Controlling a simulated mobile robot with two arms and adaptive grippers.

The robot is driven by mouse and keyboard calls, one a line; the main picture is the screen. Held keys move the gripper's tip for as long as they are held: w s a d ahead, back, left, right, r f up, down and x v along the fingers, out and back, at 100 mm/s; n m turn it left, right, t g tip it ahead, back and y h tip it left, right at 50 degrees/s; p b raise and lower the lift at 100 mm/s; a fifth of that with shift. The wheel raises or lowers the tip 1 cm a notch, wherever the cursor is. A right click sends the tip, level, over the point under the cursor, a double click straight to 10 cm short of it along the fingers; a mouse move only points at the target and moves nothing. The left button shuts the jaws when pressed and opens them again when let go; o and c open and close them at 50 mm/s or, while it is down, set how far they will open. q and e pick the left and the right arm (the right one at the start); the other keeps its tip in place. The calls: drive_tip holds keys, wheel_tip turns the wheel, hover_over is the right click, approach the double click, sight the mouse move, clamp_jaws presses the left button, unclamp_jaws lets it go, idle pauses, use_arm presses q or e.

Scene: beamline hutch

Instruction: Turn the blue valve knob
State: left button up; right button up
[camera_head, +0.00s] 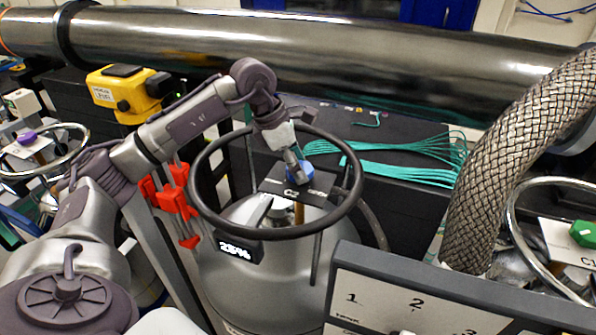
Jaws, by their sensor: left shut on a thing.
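The blue valve knob (299,171) sits above the black plate marked C2 (318,192), inside the black ring of a grey tank (262,285). My left arm reaches in from the left, over the ring, and bends down to the knob. My left gripper (292,160) is shut on the blue knob and partly covers it. The fingertips are small in view. A small display on the tank (238,247) reads about 25%. My right gripper is not in view.
A thick metal pipe (300,50) crosses the back. A braided hose (500,160) curves down on the right. A numbered panel (430,300) stands front right. Red clips (172,197) are left of the tank. Teal cables (410,172) lie on a black box behind.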

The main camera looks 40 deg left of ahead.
use_arm(q)
drive_tip(key=m+g+b, duration=0.1)
drive_tip(key=m, duration=0.2)
drive_tip(key=shift+w+m+h, duration=0.1)
drive_tip(key=shift+m+h, duration=0.2)
drive_tip(key=shift+m, duration=0.1)
drive_tip(key=m+g+b, duration=0.1)
drive_tip(key=m+g, duration=0.1)
drive_tip(key=m, duration=0.2)
drive_tip(key=shift+w+r+m, duration=0.1)
drive_tip(key=shift+m, duration=0.2)
drive_tip(key=shift+m+g, duration=0.6)
drive_tip(key=shift+m, duration=0.6)
drive_tip(key=shift+w+m+g, duration=0.1)
drive_tip(key=shift+m+g, duration=0.3)
drive_tip(key=shift+m, duration=1.1)
drive_tip(key=o, duration=1.2)
drive_tip(key=shift+c, duration=0.2)
